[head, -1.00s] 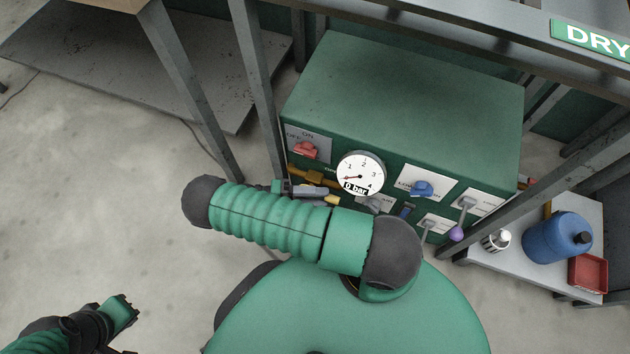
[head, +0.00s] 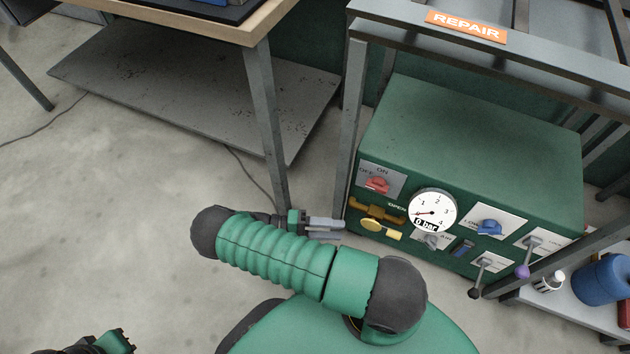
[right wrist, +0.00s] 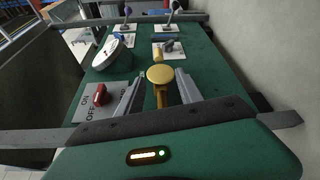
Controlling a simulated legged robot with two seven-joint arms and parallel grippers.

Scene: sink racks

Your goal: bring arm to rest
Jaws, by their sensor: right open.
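My right gripper (head: 328,229) is open and empty at the left front of the green control box (head: 470,125). In the head view its fingertips point right, a short way from the box's yellow valve parts (head: 372,225). In the right wrist view the open fingers (right wrist: 158,92) stand either side of a round yellow knob (right wrist: 160,74), which lies beyond them; I see no contact. My right arm crosses the lower middle of the head view, bent. My left gripper (head: 118,341) is at the bottom left edge, partly cut off, and its jaws are unclear.
The box front has a red ON/OFF switch (head: 376,185), a gauge (head: 433,211) reading 0 bar, a blue knob (head: 489,227) and levers. Metal posts (head: 350,130) flank the box. A blue container (head: 604,279) stands on the low right shelf.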

